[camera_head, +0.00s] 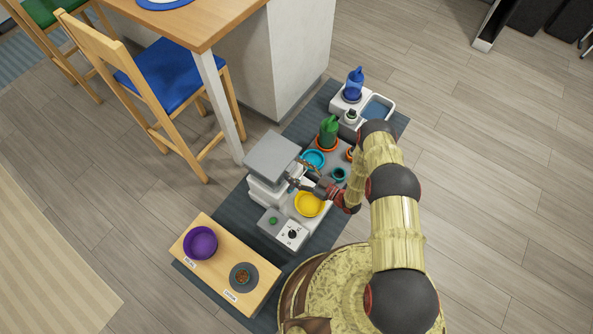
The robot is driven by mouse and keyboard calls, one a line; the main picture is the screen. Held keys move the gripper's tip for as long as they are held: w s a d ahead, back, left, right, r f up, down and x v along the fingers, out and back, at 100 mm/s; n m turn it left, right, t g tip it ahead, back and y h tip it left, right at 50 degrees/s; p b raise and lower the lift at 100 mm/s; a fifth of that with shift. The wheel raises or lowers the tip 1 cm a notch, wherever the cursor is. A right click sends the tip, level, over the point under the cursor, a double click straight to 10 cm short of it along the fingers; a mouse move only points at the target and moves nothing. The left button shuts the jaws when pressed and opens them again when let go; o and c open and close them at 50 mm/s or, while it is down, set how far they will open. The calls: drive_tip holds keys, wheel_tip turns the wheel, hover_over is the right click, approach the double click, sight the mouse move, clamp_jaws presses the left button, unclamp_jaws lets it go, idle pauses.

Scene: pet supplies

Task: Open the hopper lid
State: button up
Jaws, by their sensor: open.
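The hopper (264,190) is a white body with a flat grey square lid (272,157) on top. The lid appears to lie over the hopper; from this angle I cannot tell whether it is raised. My gripper (296,180) is open at the right side of the hopper, just below the lid's right edge. Its fingertips are small here, and I cannot tell whether they touch the lid or the body. A yellow bowl (309,204) sits in front of the hopper, just below my gripper in the picture.
A control box with a dial (292,234) stands near the hopper. A wooden stand with a purple bowl (201,243) is at lower left. A green cactus-like object (328,131), blue dish (313,159) and blue bottle (354,84) stand behind. A table leg (220,105) is close by.

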drive_tip(key=shift+c, duration=0.3)
drive_tip(key=c, duration=1.5)
clamp_jaws()
